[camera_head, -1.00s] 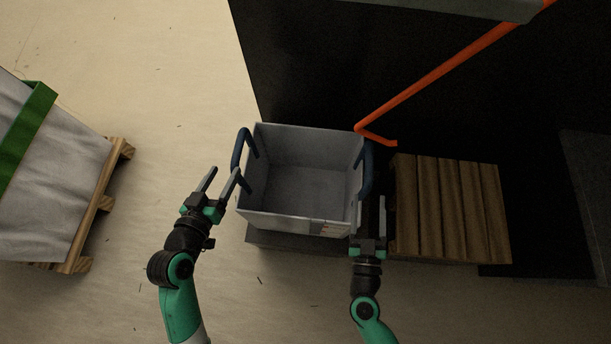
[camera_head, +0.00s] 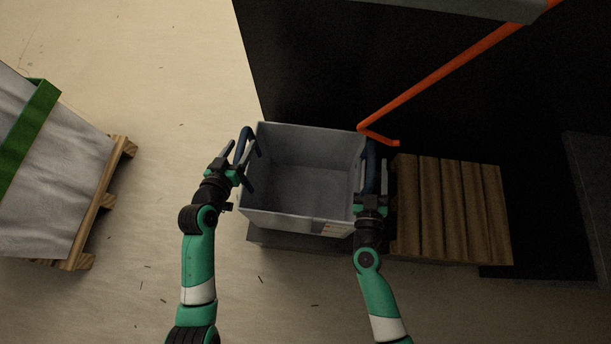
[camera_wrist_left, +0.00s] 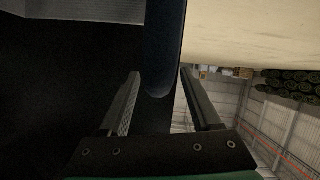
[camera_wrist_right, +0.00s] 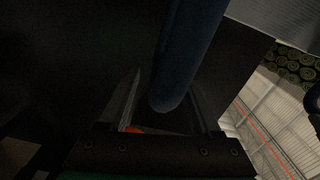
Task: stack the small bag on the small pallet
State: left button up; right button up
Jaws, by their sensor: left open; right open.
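The small bag (camera_head: 305,211) is a grey, open-topped, empty-looking box-shaped bag with dark blue loop handles, standing on a dark base in the head view. The small wooden pallet (camera_head: 452,205) lies just right of it. My left gripper (camera_head: 238,160) is open at the left handle (camera_head: 247,146); in the left wrist view this handle (camera_wrist_left: 163,50) hangs between the fingers (camera_wrist_left: 160,105). My right gripper (camera_head: 371,180) is at the right handle (camera_head: 372,160); in the right wrist view that handle (camera_wrist_right: 185,55) lies between the open fingers (camera_wrist_right: 168,105).
An orange bent bar (camera_head: 440,80) reaches down to near the bag's back right corner. A dark machine surface (camera_head: 310,60) stands behind. A large white bag with a green strap (camera_head: 45,165) sits on another pallet (camera_head: 103,205) at the left. Floor between is clear.

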pick_arm(q)
jog(key=shift+w+d+f, duration=0.1)
jog(key=shift+w+f, duration=0.15)
jog(key=shift+w, duration=0.4)
pick_arm(e)
jog(key=shift+w+d, duration=0.1)
jog(key=shift+w, duration=0.6)
pick_arm(q)
grip_shut()
pick_arm(e)
grip_shut()
